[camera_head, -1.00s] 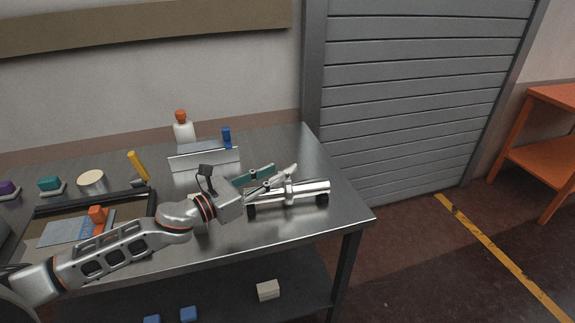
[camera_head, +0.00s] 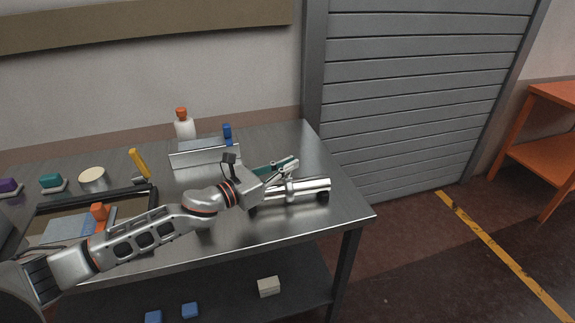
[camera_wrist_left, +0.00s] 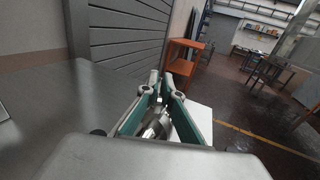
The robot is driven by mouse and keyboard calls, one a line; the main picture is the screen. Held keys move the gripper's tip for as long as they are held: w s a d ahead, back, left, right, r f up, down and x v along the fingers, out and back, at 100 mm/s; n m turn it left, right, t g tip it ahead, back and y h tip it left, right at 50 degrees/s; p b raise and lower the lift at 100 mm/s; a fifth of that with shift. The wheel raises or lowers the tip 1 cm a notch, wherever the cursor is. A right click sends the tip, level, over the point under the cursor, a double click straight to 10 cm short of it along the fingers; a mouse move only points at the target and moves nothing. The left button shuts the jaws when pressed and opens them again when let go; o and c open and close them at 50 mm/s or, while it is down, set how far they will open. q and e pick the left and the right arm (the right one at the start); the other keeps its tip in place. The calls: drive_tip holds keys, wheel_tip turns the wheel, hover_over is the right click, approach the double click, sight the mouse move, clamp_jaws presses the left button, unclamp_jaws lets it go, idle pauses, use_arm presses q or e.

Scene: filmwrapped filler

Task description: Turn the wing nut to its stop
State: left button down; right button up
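A silver cylindrical fixture (camera_head: 308,189) lies on black feet near the table's right front edge. My left gripper (camera_head: 293,163) is just behind and above it, pointing right. In the left wrist view its two teal-sided fingers (camera_wrist_left: 162,92) stand apart, and shiny metal parts (camera_wrist_left: 157,126) show between and below them. I cannot make out the wing nut as a separate part; the fingers and the wrist hide some of the fixture. No contact between fingers and metal can be seen for sure. My right gripper is in neither view.
The steel table (camera_head: 240,228) has a grey bracket (camera_head: 205,158), a white bottle (camera_head: 184,129) with an orange cap, and a dark-framed tray (camera_head: 152,215) on the left. A ribbed grey shutter (camera_head: 410,90) stands behind.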

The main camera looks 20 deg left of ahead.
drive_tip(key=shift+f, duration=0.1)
